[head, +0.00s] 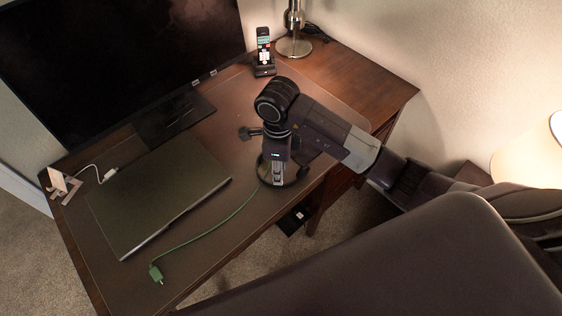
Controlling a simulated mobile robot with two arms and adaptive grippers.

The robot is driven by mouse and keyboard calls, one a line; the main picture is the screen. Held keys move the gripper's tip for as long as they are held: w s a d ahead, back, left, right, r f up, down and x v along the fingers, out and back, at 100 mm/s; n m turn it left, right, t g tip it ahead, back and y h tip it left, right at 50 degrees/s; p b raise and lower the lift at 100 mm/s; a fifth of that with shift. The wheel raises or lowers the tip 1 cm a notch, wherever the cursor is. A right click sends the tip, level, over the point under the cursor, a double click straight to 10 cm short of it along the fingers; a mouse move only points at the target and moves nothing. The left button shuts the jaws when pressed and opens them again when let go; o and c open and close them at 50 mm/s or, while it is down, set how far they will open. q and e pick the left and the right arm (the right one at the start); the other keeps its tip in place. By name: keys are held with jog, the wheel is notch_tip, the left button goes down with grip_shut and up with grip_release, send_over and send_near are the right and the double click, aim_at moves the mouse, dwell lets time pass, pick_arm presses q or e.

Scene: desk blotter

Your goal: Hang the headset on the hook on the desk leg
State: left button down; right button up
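My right arm comes in from the right and its gripper (275,172) points down over the front part of the desk. Its fingers are mostly hidden by its own body, so I cannot tell if they are open or shut. A dark rounded thing (297,177) shows around the gripper's lower end; it may be part of the headset, but its shape is largely covered. A green cable (212,229) runs from there to a green plug (156,273) near the front edge. A desk leg (318,212) shows below the front edge. I cannot make out a hook. My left gripper is not in view.
A closed laptop (155,195) lies left of the gripper, with a monitor (125,60) behind. A phone on a dock (264,55) and a lamp (294,45) stand at the back. A small black object (293,221) shows below the desk's front edge. A dark chair back (400,270) fills the foreground.

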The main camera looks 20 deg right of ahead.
jog(key=f, duration=0.1)
jog(key=f+p, duration=0.1)
jog(key=f, duration=0.2)
jog(key=shift+s+a+f+p, duration=0.15)
jog(key=shift+s+f+p, duration=0.1)
jog(key=shift+f+p, duration=0.05)
jog(key=shift+f, duration=0.35)
jog(key=shift+c, duration=0.3)
grip_shut()
